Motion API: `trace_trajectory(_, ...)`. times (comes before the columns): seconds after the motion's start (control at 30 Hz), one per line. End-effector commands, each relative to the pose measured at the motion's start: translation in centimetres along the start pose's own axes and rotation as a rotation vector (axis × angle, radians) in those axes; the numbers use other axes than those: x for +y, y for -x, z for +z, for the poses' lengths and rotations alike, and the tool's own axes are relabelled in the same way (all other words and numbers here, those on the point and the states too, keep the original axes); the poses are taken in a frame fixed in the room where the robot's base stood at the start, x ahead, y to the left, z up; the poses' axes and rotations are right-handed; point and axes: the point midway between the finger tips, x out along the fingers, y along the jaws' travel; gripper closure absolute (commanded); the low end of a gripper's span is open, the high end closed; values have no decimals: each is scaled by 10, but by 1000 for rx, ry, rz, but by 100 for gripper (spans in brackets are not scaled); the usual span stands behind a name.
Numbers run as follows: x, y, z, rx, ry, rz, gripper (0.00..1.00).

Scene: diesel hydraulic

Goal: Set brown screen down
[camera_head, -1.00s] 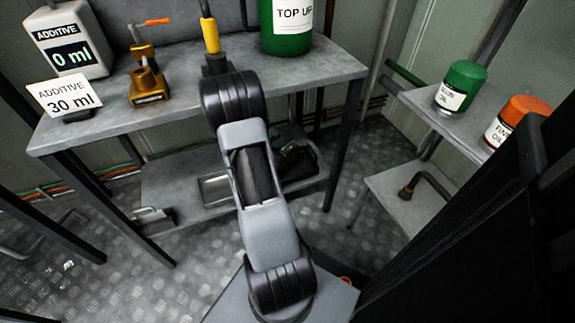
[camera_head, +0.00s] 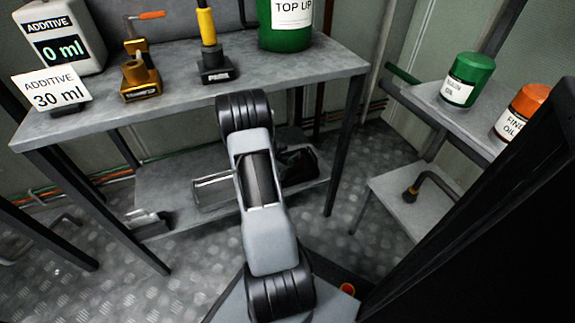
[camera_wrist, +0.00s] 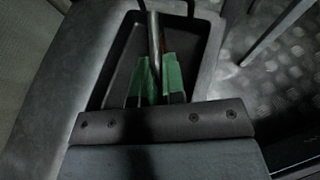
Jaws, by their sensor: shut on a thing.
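My gripper (camera_wrist: 155,80) has green fingers and is shut on a thin grey metal rod (camera_wrist: 153,40) in the wrist view. I take this rod to be part of the screen; no brown surface shows clearly, so its body cannot be told. Behind the fingers is a dark recessed tray (camera_wrist: 124,62) with a grey rim; whether the rod touches it I cannot tell. In the head view my arm hides the gripper and what it holds.
The grey bench (camera_head: 180,97) carries an additive jug (camera_head: 62,32), a 30 ml card (camera_head: 52,88), a brass fitting (camera_head: 140,78), a yellow-handled pump (camera_head: 218,66) and a green tin (camera_head: 284,30). A wire frame (camera_head: 212,190) lies on the lower shelf. Right shelf holds green (camera_head: 467,80) and orange (camera_head: 522,112) cans.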

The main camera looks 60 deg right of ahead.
Motion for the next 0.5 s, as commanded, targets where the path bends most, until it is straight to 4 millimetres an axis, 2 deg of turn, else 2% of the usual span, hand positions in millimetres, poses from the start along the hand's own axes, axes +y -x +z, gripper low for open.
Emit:
trace_trajectory(0.27,0,-1,-3,0,0,0,100)
trace_trajectory(0.3,0,-1,-2,0,0,0,88)
trace_trajectory(0.5,0,-1,-2,0,1,0,69)
